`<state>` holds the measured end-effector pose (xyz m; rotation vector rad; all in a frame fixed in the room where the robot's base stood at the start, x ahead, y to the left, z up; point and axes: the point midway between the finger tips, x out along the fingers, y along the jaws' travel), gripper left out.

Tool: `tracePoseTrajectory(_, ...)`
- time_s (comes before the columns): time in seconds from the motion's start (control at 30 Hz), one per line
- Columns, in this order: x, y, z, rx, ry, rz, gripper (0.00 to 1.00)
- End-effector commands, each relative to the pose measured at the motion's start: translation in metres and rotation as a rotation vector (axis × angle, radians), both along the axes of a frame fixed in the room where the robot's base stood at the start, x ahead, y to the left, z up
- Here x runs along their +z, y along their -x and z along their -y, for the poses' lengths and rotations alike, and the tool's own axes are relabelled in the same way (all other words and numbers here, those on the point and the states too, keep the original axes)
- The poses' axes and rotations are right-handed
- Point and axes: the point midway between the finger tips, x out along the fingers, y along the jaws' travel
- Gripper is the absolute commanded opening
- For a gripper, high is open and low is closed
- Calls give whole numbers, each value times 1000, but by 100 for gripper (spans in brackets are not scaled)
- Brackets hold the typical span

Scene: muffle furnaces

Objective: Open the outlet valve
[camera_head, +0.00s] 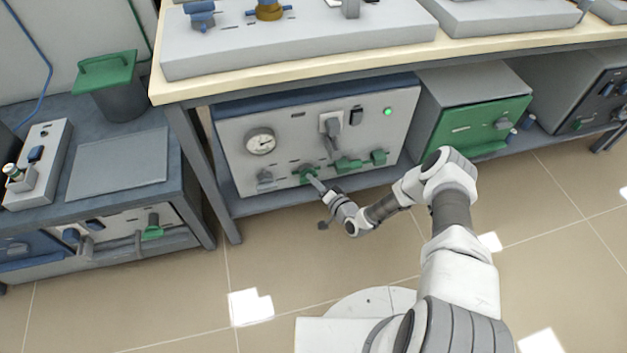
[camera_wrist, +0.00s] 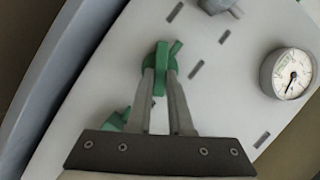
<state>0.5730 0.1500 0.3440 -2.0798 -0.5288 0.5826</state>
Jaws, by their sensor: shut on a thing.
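A furnace with a pale front panel (camera_head: 285,133) stands on the low shelf under the bench. Several valve handles line the lower part of this panel. My gripper (camera_head: 312,180) is at the green valve handle (camera_head: 305,171) second from the left. In the wrist view, my gripper (camera_wrist: 161,80) has its two fingers on either side of this green handle (camera_wrist: 160,66), shut on it. Another green handle (camera_wrist: 116,121) shows partly behind the left finger. I cannot read any label that tells which valve is the outlet.
A round gauge (camera_head: 261,142) sits above a grey valve handle (camera_head: 265,178) at the panel's left. A green light (camera_head: 388,111) is lit at upper right. A table leg (camera_head: 205,175) stands left of the furnace. A green-fronted unit (camera_head: 470,128) stands to the right. The floor in front is open.

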Motion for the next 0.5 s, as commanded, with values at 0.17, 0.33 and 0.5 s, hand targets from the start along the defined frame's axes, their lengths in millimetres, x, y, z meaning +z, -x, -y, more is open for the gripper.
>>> tracePoseTrajectory(0.17, -5, 2, 1, 1, -158, -49, 0)
tracePoseTrajectory(0.33, -7, 2, 1, 3, -297, -89, 0)
tracePoseTrajectory(0.5, -9, 2, 1, 2, -410, -123, 0)
